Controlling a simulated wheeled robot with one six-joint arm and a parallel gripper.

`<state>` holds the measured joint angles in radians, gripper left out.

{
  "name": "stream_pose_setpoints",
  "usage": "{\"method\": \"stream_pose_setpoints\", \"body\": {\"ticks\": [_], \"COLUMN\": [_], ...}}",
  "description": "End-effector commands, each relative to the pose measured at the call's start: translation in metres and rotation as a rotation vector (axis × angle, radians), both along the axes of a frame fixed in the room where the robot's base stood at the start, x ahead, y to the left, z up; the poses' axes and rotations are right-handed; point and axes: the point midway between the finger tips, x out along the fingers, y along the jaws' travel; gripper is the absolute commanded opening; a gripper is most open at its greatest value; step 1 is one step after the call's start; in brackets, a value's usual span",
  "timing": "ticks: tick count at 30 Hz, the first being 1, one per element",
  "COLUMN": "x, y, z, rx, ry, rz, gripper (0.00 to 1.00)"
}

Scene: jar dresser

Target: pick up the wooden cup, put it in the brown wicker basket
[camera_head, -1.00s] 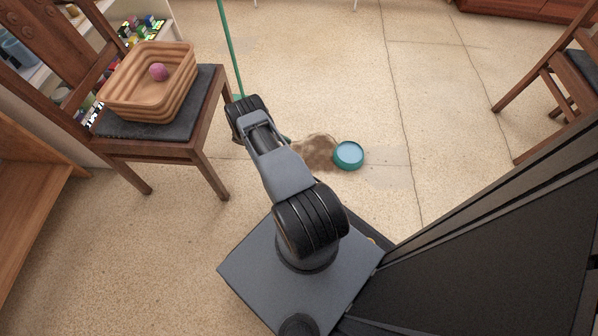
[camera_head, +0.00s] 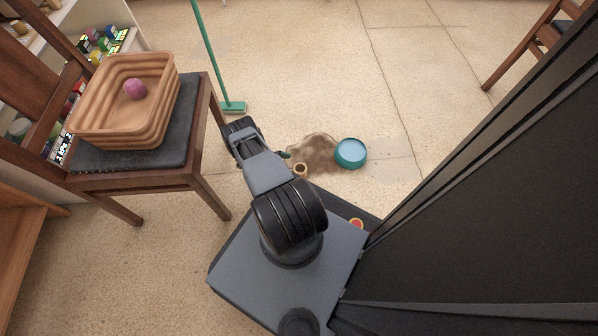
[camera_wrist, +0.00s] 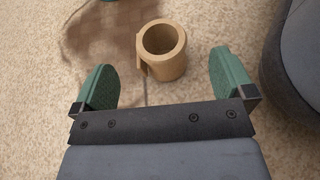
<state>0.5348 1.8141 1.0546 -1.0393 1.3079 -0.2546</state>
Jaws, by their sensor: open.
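The wooden cup (camera_wrist: 166,58) is a tan, thick-walled cup standing upright on the floor, its round opening facing up. It also shows in the head view (camera_head: 300,170), small, just right of my arm. My gripper (camera_wrist: 163,82) is open, with its two green fingers spread wide. In the wrist view the cup appears ahead of and between the fingers, nearer the right one, and nothing is held. In the head view my arm hides most of the gripper. The brown wicker basket (camera_head: 125,132) rests on the chair seat at the left, with a pink ball (camera_head: 135,89) inside.
The wooden chair (camera_head: 205,137) with a dark cushion stands left of my arm. A green broom (camera_head: 213,55) stands behind. A teal bowl (camera_head: 350,153) sits on the floor beside a brown patch (camera_head: 318,152). Shelves (camera_head: 65,30) are at upper left, another chair (camera_head: 530,45) at upper right.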

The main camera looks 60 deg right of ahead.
Motion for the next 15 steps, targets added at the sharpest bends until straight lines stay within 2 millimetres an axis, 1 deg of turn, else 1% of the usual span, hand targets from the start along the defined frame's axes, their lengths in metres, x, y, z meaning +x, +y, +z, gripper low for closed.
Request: {"method": "stream_pose_setpoints", "body": {"ticks": [1,3,9,15], "x": [-0.005,-0.009,-0.016,-0.035], "y": [-0.003,-0.006,-0.011,-0.026], "z": [-0.003,-0.005,-0.01,-0.023], "rx": [0.0,-0.001,0.001,0.001], "ry": [0.001,0.001,-0.001,0.001], "rz": [-0.004,-0.002,-0.001,-0.001], "gripper": [1.0,1.0,1.0,1.0]}}
